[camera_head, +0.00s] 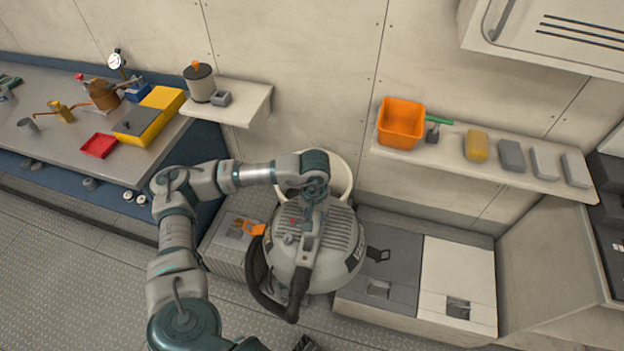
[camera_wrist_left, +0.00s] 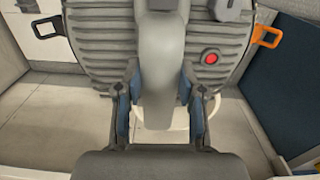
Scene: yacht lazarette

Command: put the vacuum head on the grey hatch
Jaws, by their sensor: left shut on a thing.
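The vacuum head (camera_head: 312,250) is a grey ribbed dome with a black hose, a red button and orange and black side latches. My left gripper (camera_head: 316,185) is shut on its central handle; the left wrist view shows the fingers (camera_wrist_left: 158,108) on both sides of the handle. The white drum (camera_head: 342,172) shows behind the head, its lower part hidden. The head covers part of it in the picture and looks raised. The grey hatch (camera_head: 385,245) lies right of the head, beside a white hatch (camera_head: 458,275). Its left part is hidden. My right gripper is not in view.
A ribbed grey box top (camera_head: 228,240) is left of the head. A small shelf (camera_head: 250,103) holds a canister. A right shelf (camera_head: 550,185) holds an orange bin (camera_head: 401,122) and several blocks. The workbench (camera_head: 60,130) at left is cluttered. The grey hatch's visible top is clear.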

